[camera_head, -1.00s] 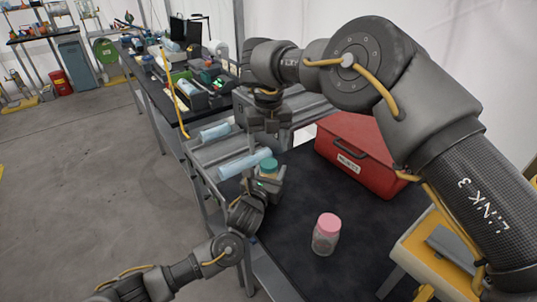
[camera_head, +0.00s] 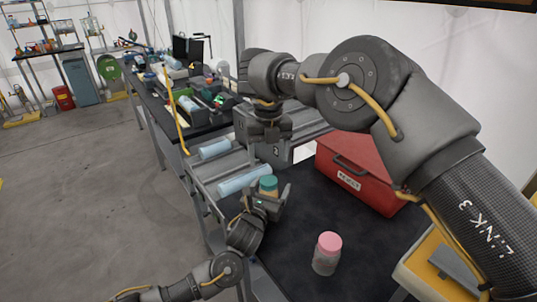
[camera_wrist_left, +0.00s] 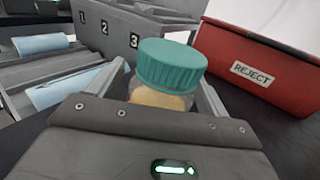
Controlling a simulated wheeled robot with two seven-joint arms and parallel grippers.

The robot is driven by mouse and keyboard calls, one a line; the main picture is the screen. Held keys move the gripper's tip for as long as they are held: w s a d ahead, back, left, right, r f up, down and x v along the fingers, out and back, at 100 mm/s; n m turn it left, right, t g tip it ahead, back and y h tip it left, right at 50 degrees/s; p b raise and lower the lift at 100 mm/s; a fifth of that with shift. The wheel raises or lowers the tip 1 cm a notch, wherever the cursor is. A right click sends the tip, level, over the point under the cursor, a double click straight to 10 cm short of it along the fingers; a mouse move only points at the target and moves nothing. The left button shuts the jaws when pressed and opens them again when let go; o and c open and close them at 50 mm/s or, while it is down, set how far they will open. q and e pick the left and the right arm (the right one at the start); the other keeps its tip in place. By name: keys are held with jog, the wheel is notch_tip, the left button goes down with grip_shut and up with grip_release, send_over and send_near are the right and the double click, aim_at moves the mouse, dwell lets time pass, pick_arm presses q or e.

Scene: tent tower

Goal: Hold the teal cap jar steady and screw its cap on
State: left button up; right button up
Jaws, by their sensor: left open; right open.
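The teal cap jar stands upright on the dark table; its teal cap (camera_head: 269,182) sits on top, and I cannot tell how tightly. In the left wrist view the cap (camera_wrist_left: 170,65) and the amber jar body (camera_wrist_left: 158,98) show between my left fingers. My left gripper (camera_head: 267,196) is open around the jar, coming from the front; the jar's lower part is hidden by it. My right gripper (camera_head: 270,137) is open, pointing down and empty, above and slightly behind the cap, apart from it.
A clear jar with a pink cap (camera_head: 328,244) stands to the right on the table. A red REJECT box (camera_head: 365,172) is behind it. Numbered grey bins (camera_wrist_left: 110,30) and blue cylinders (camera_head: 243,180) lie to the left and back. A yellow-sided tray (camera_head: 430,262) is at far right.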

pick_arm(q)
jog(key=v, duration=1)
jog(key=shift+s+a, duration=0.2)
jog(key=shift+s, duration=0.15)
